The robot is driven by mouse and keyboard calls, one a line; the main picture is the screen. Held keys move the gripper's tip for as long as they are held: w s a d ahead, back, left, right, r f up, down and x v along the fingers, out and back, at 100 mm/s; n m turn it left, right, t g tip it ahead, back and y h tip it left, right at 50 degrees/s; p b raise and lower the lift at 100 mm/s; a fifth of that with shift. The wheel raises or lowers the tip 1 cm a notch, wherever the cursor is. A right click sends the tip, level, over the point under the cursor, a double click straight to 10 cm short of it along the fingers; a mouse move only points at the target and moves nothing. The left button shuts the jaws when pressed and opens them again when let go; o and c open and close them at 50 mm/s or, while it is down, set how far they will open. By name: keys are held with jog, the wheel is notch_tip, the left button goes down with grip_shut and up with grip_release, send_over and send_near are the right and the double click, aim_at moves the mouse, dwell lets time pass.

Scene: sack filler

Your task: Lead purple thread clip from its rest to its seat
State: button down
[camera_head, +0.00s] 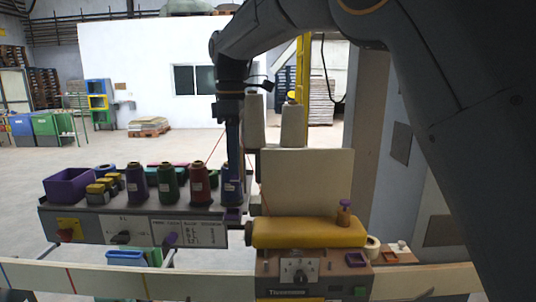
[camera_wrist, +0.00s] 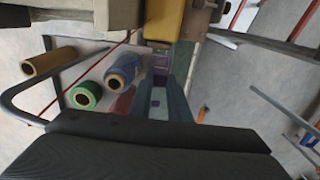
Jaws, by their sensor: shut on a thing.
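The purple thread clip (camera_wrist: 159,79) shows as a small purple piece between the finger ends in the wrist view. My gripper (camera_wrist: 158,98) is shut on it. In the head view, my gripper (camera_head: 232,190) points down beside the right end of the spool row, close to the left side of the yellow sewing head (camera_head: 308,233). A purple piece (camera_head: 233,214) shows just below the fingers there. The fingers and the blue spool partly hide the clip, and I cannot tell whether it touches anything below. The seat cannot be made out for certain.
Purple (camera_head: 137,184), green (camera_head: 168,184) and red (camera_head: 199,185) spools stand on the grey bench, with a blue spool (camera_head: 231,186) against my gripper. A purple bin (camera_head: 70,186) is at the left. Red thread (camera_head: 215,146) runs near my arm. White cones (camera_head: 293,126) stand behind.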

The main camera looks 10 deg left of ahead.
jog(key=shift+s+a+f+b, duration=0.1)
jog(key=shift+a+f+b, duration=0.1)
jog(key=shift+f, duration=1.2)
jog(key=shift+w+a+f+b, duration=0.15)
jog(key=shift+f+b, duration=0.1)
jog(key=shift+f, duration=1.1)
jog(key=shift+s+a+f+b, duration=0.15)
jog(key=shift+a+f+b, duration=0.05)
jog(key=shift+f, duration=1.2)
